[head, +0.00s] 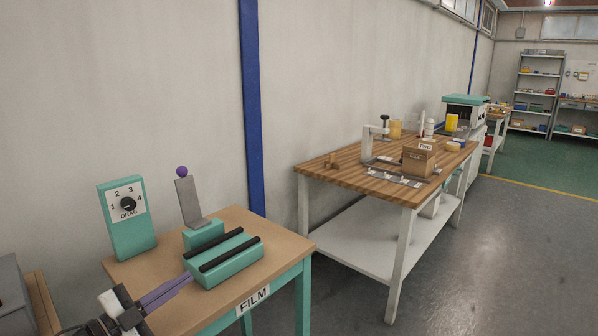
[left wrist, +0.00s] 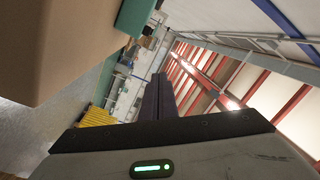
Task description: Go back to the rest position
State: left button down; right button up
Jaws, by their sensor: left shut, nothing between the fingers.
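My left gripper (head: 188,280) comes in from the lower left of the head view, its purple fingers shut and empty. Its fingertips are over the front left of the FILM table (head: 285,262), close to the green base with two black rollers (head: 228,258); I cannot tell whether they touch it. In the left wrist view the shut fingers (left wrist: 157,98) point away from the camera, with a tan tabletop edge (left wrist: 50,45) at upper left. My right gripper is out of view.
A wooden workbench (head: 350,180) with a cardboard box (head: 418,162) stands to the right. The grey floor (head: 490,260) at right is clear.

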pick_arm(q)
jog(key=s+d+f+n+y, duration=0.3)
jog(key=s+d+f+n, duration=0.15)
jog(key=s+f, duration=0.35)
jog(key=s+d+f+n+y, duration=0.3)
jog(key=s+f+n, duration=0.35)
jog(key=f, duration=0.35)
jog(key=s+d+f+n+g+y, duration=0.1)
jog(key=s+f, duration=0.4)
jog(key=s, duration=0.5)
jog(key=s+f+n+g+y, duration=0.2)
jog(key=s+f+n+g, duration=0.2)
jog(key=s, duration=0.7)
jog(key=shift+s+d+f+g, duration=0.25)
jog(key=shift+d+f+g, duration=0.1)
jog(key=shift+f+g, duration=0.4)
jog(key=shift+a+r+n, duration=0.1)
jog(key=shift+n, duration=0.2)
